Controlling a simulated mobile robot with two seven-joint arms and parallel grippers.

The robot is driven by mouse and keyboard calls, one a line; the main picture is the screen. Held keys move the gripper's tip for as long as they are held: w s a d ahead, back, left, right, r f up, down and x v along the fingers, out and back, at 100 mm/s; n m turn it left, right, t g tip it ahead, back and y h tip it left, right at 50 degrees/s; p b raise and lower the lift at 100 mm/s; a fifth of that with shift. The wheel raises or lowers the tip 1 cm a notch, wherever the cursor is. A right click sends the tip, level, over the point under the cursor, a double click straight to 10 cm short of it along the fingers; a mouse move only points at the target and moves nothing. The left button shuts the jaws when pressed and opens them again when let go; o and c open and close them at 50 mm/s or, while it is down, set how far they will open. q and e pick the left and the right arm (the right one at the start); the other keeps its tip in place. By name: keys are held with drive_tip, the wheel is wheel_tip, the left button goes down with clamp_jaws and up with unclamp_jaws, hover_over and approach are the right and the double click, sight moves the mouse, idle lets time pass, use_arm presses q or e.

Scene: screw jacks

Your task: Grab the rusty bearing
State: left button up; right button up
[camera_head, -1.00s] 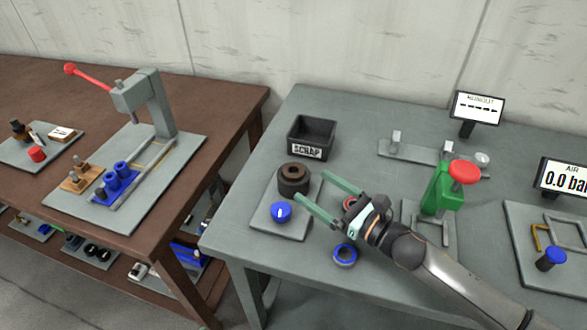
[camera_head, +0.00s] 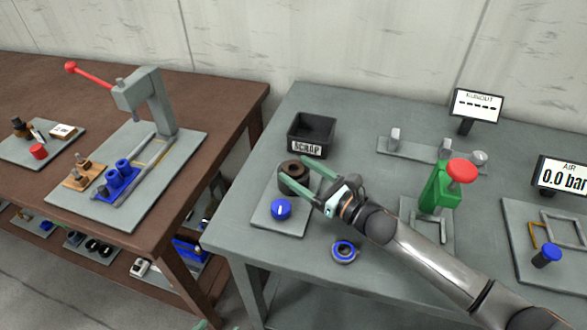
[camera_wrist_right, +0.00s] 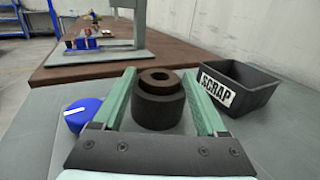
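A dark brown ring (camera_head: 293,168), the rusty-looking part, sits on a black cylinder on a grey plate. In the right wrist view the brown ring (camera_wrist_right: 160,79) lies between the two green fingers. My right gripper (camera_head: 298,171) is open, with a finger on either side of the ring and cylinder; I cannot tell whether they touch. A ring with a blue inner band (camera_head: 344,251) lies on the table in front of the gripper. A small green tip (camera_head: 202,324), seemingly my left gripper, shows at the bottom edge; its state is unclear.
A black scrap bin (camera_head: 312,134) stands just behind the cylinder. A blue knob (camera_head: 281,209) sits on the plate in front. A green press with a red top (camera_head: 440,187) stands right of the gripper. A brown bench (camera_head: 60,85) is at left.

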clamp_jaws()
idle(0.4)
